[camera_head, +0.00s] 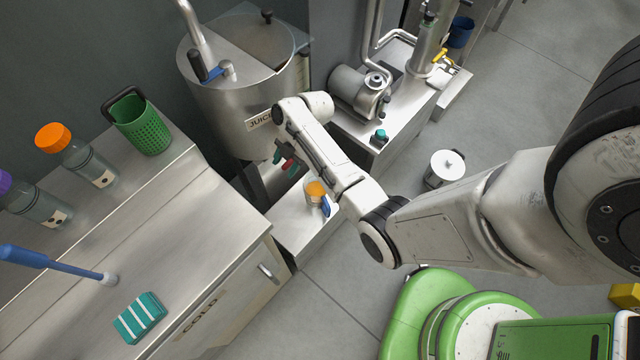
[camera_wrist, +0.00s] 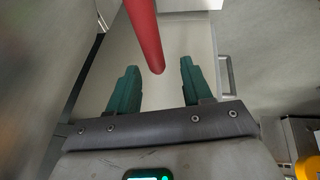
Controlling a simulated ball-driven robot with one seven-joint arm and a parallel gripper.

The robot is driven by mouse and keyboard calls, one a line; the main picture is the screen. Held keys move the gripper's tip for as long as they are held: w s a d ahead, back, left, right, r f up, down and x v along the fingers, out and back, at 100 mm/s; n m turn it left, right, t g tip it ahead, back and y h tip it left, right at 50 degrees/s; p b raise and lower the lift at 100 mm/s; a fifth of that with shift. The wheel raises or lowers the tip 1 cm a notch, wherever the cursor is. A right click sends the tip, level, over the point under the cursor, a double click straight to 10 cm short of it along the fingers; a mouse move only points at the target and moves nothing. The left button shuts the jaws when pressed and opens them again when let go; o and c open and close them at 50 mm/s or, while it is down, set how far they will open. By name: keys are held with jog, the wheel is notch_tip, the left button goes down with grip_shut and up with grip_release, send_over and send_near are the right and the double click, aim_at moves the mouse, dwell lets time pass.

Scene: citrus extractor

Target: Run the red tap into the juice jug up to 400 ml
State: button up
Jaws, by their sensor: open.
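The red tap lever (camera_wrist: 146,32) enters the wrist view from the top, and its end lies between the two green fingers of my gripper (camera_wrist: 158,72). The fingers are open, with a gap visible on each side of the lever. In the head view my gripper (camera_head: 286,162) is at the front of the steel tank (camera_head: 232,108) marked JUICE. A small jug (camera_head: 315,192) with orange in it and a blue handle stands on a low steel stand below my forearm. Its level marks are too small to read. The tap's spout is hidden.
A steel counter (camera_head: 215,222) marked COLD holds bottles, a green basket (camera_head: 141,124), a teal striped block (camera_head: 140,317) and a blue wand (camera_head: 40,260). A pump (camera_head: 360,95) stands right of the tank. A white-lidded pot (camera_head: 446,166) stands on the floor.

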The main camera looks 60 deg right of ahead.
jog(key=shift+w+a+p, duration=0.25)
jog(key=shift+a+p, duration=0.1)
jog(key=shift+a, duration=1)
jog(key=shift+w+a+p, duration=0.25)
jog(key=shift+a+p, duration=0.05)
jog(key=shift+a, duration=1)
jog(key=shift+r, duration=0.1)
jog(key=v, duration=1)
jog(key=shift+r, duration=0.25)
jog(key=shift+s+d, duration=0.1)
jog(key=shift+d, duration=0.05)
jog(key=s+a+r+m+g+h, duration=0.1)
jog(key=s+a+m, duration=0.3)
jog(key=s+m, duration=0.4)
jog(key=s+a+r+m+g+h, duration=0.1)
jog(key=s+a+r+m+h, duration=0.1)
jog(key=s+a+m, duration=0.3)
jog(key=s+m+h, duration=0.1)
jog(key=s+m, duration=0.2)
jog(key=s, duration=0.2)
jog(key=shift+a, duration=0.3)
